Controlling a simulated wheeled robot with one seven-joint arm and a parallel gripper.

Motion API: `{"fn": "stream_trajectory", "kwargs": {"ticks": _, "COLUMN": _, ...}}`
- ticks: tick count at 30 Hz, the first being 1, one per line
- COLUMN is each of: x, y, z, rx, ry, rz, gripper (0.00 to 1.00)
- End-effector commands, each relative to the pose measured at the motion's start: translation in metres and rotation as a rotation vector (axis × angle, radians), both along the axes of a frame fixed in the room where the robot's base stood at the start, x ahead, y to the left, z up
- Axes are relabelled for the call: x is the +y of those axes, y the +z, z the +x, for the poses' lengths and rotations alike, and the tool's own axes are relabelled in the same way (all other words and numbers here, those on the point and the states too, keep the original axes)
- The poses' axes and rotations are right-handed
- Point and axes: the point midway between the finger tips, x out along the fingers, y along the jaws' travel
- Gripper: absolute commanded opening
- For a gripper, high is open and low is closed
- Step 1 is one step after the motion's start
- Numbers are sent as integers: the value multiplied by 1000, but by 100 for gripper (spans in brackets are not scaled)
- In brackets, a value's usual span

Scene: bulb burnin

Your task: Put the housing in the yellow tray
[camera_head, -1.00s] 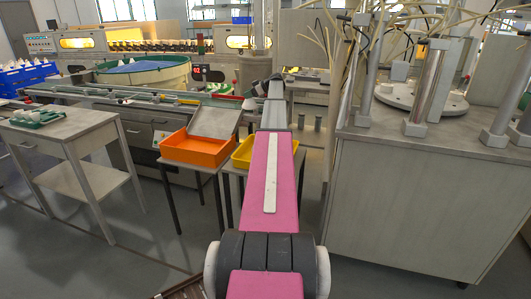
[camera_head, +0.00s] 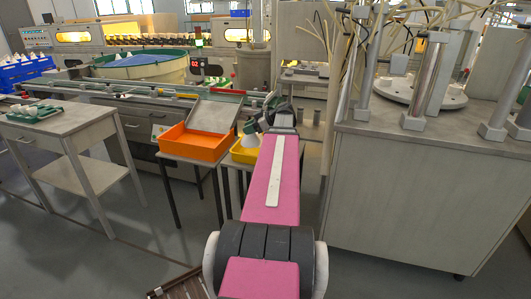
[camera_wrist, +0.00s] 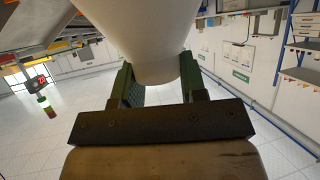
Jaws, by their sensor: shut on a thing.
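The housing (camera_wrist: 150,35) is a smooth white, tapering body that fills the top middle of the wrist view. My gripper (camera_wrist: 157,82) is shut on its narrow end, with a green-padded finger on each side. In the head view my gripper (camera_head: 252,124) is beyond my pink arm, and the white housing (camera_head: 250,140) shows beneath it, tilted. The yellow tray (camera_head: 241,156) stands on a small table, just below and behind the housing in the picture. My arm hides the tray's right part. I cannot tell whether the housing touches the tray.
An orange tray (camera_head: 187,146) stands left of the yellow one, with a grey tilted panel (camera_head: 214,113) behind it. A conveyor bench (camera_head: 130,100) runs behind. A tall grey cabinet (camera_head: 410,190) is close on the right. A side table (camera_head: 70,122) stands left.

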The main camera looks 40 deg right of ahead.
Motion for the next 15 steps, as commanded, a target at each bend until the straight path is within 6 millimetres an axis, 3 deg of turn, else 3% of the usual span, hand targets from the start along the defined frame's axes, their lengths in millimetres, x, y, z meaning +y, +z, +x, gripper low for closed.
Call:
{"fn": "stream_trajectory", "kwargs": {"ticks": 5, "x": -6, "y": -7, "z": -8, "rx": 1, "ry": 0, "rz": 1, "gripper": 0}}
{"fn": "stream_trajectory", "kwargs": {"ticks": 15, "x": -71, "y": -46, "z": -17, "rx": 0, "ry": 0, "rz": 1, "gripper": 0}}
